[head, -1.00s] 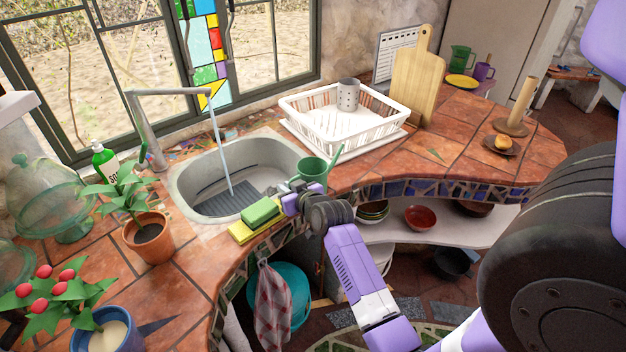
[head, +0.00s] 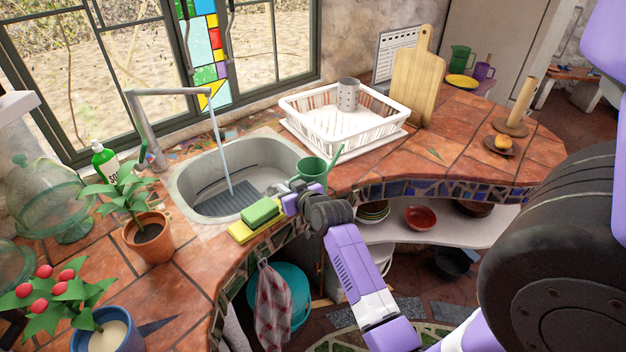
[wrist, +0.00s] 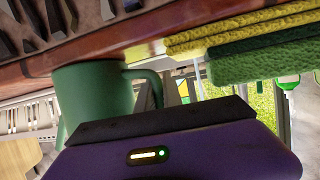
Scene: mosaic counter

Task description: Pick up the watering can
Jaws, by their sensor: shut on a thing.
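The green watering can (head: 313,172) stands upright at the counter's front edge, just right of the sink, with its spout pointing up and right. My gripper (head: 292,200) is at its lower left side in the head view. In the wrist view, the picture is turned over, and the can's green body (wrist: 92,98) and loop handle (wrist: 148,80) show beside my gripper (wrist: 165,122). My gripper is shut on the can at its handle side. The exact contact is hidden behind the dark jaw.
The green and yellow sponges (head: 259,212) lie close to the left of my gripper. The sink (head: 190,185), with water running from the tap, is behind them. A white dish rack (head: 300,112) stands behind the can. Bare tiles (head: 365,168) lie to the right.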

